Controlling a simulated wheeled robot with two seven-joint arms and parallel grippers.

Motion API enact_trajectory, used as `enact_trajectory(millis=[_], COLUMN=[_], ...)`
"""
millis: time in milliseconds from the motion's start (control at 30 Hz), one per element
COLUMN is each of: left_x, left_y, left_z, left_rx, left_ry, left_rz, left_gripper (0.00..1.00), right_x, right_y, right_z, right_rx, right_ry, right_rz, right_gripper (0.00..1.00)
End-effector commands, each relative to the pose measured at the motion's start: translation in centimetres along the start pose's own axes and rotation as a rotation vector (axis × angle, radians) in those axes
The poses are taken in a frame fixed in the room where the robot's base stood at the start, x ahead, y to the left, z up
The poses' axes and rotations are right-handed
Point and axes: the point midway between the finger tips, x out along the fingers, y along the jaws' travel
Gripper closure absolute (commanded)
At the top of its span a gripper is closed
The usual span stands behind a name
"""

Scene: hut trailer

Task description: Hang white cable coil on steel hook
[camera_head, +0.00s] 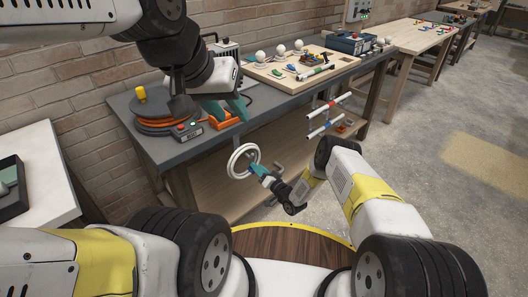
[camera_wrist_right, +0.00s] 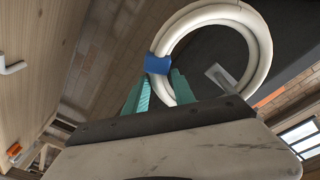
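The white cable coil (camera_head: 234,165) is a round ring with a blue band, held in front of the workbench's near edge. My right gripper (camera_head: 257,170) is shut on it at its lower right. In the right wrist view the coil (camera_wrist_right: 262,50) stands beyond the teal fingertips (camera_wrist_right: 158,75), with the blue band between them. My left gripper (camera_head: 227,112) is open and empty above the bench.
The dark workbench (camera_head: 185,150) carries an orange cable reel (camera_head: 150,118), a small meter (camera_head: 187,131) and a wooden board (camera_head: 285,75) with bulbs and tools. A wooden lower shelf (camera_head: 225,190) lies beneath. Open floor is right.

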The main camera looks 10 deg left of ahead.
Motion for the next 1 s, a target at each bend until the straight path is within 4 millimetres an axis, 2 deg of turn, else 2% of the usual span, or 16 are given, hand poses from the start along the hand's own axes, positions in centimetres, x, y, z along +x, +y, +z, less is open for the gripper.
enact_trajectory(millis=[33,67,433,800,1000], left_x=[0.0,0.0,0.0,0.0,0.0], left_y=[0.0,0.0,0.0,0.0,0.0], left_z=[0.0,0.0,0.0,0.0,0.0], left_rx=[0.000,0.000,0.000,0.000,0.000], left_ry=[0.000,0.000,0.000,0.000,0.000], left_rz=[0.000,0.000,0.000,0.000,0.000], left_gripper=[0.64,0.64,0.64,0.64,0.64], right_x=[0.0,0.0,-0.5,-6.2,-7.8], right_y=[0.0,0.0,0.1,0.1,0.0], right_z=[0.0,0.0,0.1,0.0,0.0], right_rx=[0.000,0.000,0.001,0.002,0.001], right_ry=[0.000,0.000,-0.002,-0.001,0.000], right_rz=[0.000,0.000,0.002,0.002,0.000], right_gripper=[0.57,0.52,0.52,0.52,0.52])
